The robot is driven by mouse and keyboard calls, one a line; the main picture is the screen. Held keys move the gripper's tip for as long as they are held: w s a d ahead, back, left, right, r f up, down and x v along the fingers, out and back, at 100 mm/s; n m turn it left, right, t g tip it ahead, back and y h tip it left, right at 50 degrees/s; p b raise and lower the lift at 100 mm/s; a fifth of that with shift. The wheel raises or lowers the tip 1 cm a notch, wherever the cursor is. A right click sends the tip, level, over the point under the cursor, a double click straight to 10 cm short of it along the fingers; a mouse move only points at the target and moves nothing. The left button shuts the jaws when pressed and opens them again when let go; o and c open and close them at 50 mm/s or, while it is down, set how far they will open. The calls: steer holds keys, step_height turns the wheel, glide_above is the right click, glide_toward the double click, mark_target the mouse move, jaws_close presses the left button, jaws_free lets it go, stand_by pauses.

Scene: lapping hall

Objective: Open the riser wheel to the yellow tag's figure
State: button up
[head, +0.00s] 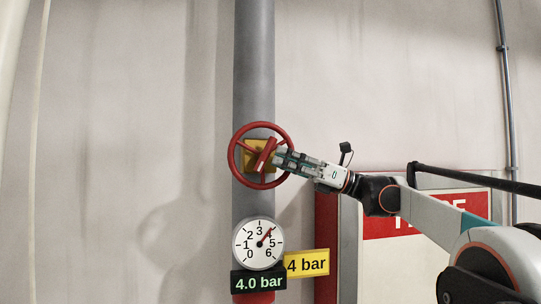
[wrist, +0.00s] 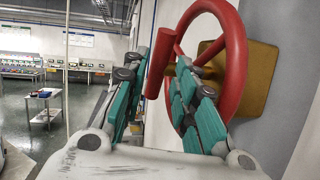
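The red riser wheel (head: 288,170) sits on the grey vertical pipe, in front of a yellow plate. Its red handle (wrist: 160,62) sticks out near my fingertips. My gripper (head: 277,157) is at the wheel's right side; in the wrist view its two teal fingers (wrist: 162,65) stand apart, with the handle between or just beyond their tips. Contact is unclear. The round gauge (head: 249,257) below has its red needle near 4. The dark readout (head: 260,283) shows 4.0 bar. The yellow tag (head: 307,263) says 4 bar.
A red-and-white sign board (head: 385,260) stands on the wall behind my arm. A thin pipe (head: 507,100) runs down the right. The wrist view shows a trolley (wrist: 44,108) and benches far off. Bare wall lies left of the riser.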

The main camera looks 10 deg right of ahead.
steer(key=v, duration=0.7)
